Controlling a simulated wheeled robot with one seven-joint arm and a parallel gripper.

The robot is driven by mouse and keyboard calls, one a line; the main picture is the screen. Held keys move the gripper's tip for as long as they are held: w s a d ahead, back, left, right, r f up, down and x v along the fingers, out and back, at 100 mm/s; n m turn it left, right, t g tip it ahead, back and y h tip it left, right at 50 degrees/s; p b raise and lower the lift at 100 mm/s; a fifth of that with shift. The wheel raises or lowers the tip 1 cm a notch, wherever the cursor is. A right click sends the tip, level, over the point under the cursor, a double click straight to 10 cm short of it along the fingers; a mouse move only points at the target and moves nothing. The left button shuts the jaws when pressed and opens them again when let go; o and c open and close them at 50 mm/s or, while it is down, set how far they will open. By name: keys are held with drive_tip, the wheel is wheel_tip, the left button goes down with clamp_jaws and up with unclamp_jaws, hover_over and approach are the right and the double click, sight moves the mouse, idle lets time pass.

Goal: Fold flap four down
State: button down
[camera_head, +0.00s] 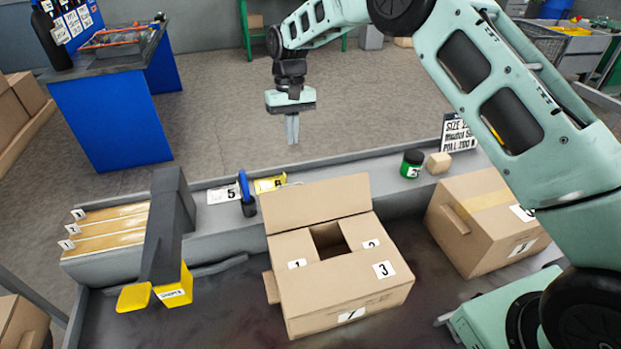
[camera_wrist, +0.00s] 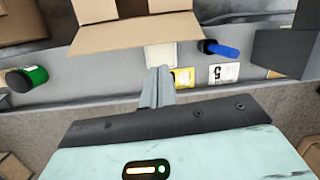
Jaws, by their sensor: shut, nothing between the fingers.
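An open cardboard box (camera_head: 350,300) stands on the grey bench in the head view. Flaps one (camera_head: 288,264), two (camera_head: 372,245) and three (camera_head: 372,283) lie folded inward around a dark opening. Flap four (camera_head: 318,203) is at the back edge and stands up, tilted; its number does not show. In the wrist view, flap four (camera_wrist: 135,36) is at the top. My gripper (camera_head: 292,142) is shut and empty, pointing down beyond the back of the box, above and apart from flap four. Its closed fingers also show in the wrist view (camera_wrist: 157,82).
A second, taped box (camera_head: 480,235) stands to the right. A green jar (camera_head: 412,164) and a small tan block (camera_head: 438,163) sit on the back ledge. A dark grey post (camera_head: 170,230) rises further left.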

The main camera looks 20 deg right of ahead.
drive_tip(key=w+d+f+m, duration=0.1)
drive_tip(key=w+d+f, duration=0.4)
drive_tip(key=f, duration=0.2)
drive_tip(key=shift+h, duration=0.3)
drive_tip(key=p+x, duration=0.1)
drive_tip(key=x, duration=0.5)
drive_tip(key=p+x, duration=0.1)
drive_tip(key=x, duration=0.2)
drive_tip(key=shift+s+p, duration=0.3)
drive_tip(key=shift+s+r+p, duration=0.45)
drive_tip(key=shift+s+p, duration=0.2)
drive_tip(key=shift+s, duration=0.2)
drive_tip(key=shift+s+r+p, duration=0.45)
drive_tip(key=shift+s+p, duration=0.15)
drive_tip(key=shift+s, duration=0.2)
